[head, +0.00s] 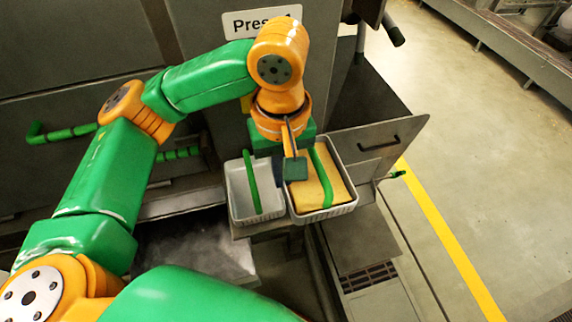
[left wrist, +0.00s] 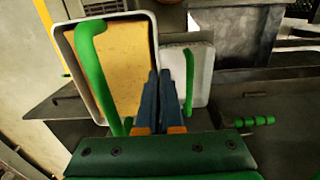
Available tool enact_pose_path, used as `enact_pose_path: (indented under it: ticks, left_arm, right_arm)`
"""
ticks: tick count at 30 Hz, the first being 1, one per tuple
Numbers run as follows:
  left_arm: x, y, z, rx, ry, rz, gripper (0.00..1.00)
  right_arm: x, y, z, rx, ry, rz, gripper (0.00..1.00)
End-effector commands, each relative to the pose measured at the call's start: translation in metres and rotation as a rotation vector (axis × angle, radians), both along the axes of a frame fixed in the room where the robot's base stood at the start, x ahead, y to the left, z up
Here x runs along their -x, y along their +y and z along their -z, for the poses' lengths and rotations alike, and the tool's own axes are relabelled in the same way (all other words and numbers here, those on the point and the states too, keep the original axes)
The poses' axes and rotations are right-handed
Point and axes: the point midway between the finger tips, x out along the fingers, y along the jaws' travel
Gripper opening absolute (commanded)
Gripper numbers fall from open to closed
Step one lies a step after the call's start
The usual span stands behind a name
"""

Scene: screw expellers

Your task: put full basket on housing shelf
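The full basket (head: 349,206) is a light-walled tray filled with yellow material, with a green handle bar across it. It also shows at the left of the left wrist view (left wrist: 62,50). A similar empty basket (head: 238,180) with a green handle stands to its left; it also shows in the left wrist view (left wrist: 203,60). My left gripper (head: 289,168) points down between the two baskets. In the left wrist view its blue fingers (left wrist: 159,75) are close together at the full basket's near side wall and appear shut on its rim. My right gripper is not in view.
The baskets stand by a grey machine housing with a sign (head: 262,20). An open-topped grey bin (head: 372,110) with a dark handle is behind the full basket. Green bar handles (head: 70,132) stick out at left. Open floor with a yellow line (head: 450,245) lies at right.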

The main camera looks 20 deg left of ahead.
Motion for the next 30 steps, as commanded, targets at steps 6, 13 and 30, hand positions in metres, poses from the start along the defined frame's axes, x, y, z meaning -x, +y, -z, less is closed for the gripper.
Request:
enact_pose_path:
  ticks: [6, 13, 30]
  left_arm:
    - [-0.05, 0.011, 0.045, 0.0, 0.005, -0.004, 0.0]
    - [-0.069, 0.016, 0.075, -0.002, 0.004, 0.0, 0.0]
    - [-0.069, 0.015, 0.103, 0.002, -0.001, 0.002, 0.16]
  right_arm:
    - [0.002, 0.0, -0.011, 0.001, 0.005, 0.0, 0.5]
    - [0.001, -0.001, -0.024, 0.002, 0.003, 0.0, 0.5]
    - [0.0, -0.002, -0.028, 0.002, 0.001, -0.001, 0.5]
